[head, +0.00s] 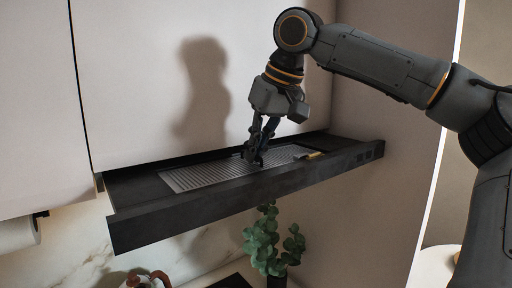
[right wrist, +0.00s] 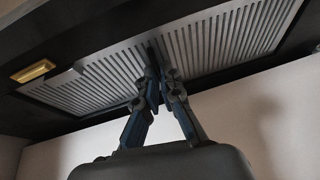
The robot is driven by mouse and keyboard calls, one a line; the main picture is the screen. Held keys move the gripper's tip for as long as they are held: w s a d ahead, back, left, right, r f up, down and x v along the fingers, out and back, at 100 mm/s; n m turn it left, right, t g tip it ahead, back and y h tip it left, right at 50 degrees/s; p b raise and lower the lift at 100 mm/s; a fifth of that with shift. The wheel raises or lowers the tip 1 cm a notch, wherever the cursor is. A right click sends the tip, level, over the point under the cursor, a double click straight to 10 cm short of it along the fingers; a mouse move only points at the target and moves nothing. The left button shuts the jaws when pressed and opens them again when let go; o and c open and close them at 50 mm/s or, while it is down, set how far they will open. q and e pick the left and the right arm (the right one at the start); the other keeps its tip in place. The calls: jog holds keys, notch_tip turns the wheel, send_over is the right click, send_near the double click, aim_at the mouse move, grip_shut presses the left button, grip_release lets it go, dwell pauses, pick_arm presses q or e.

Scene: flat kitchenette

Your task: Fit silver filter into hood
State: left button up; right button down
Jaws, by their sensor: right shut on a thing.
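The silver filter (head: 200,175) is a flat, ribbed panel lying in the top of the black hood (head: 220,208). It also shows in the right wrist view, with ribs on both sides of the fingers (right wrist: 230,40). My right gripper (head: 256,158) reaches down from above and is shut on the filter near its middle. In the right wrist view the fingertips (right wrist: 163,78) meet at the ribbed face, partly hiding the grip point. In the head view the filter looks roughly level with the hood's opening; I cannot tell whether it is fully seated. My left gripper is not in view.
A small yellowish piece (head: 308,155) lies at the filter's right end. White cabinet doors (head: 140,70) stand behind the hood and a side wall (head: 380,140) at right. Below are a leafy plant (head: 270,240) and a paper roll (head: 18,233).

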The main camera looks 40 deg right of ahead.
jog(key=shift+f, duration=0.15)
jog(key=c, duration=1.4)
grip_release()
jog(key=shift+c, duration=0.2)
jog(key=v, duration=1.2)
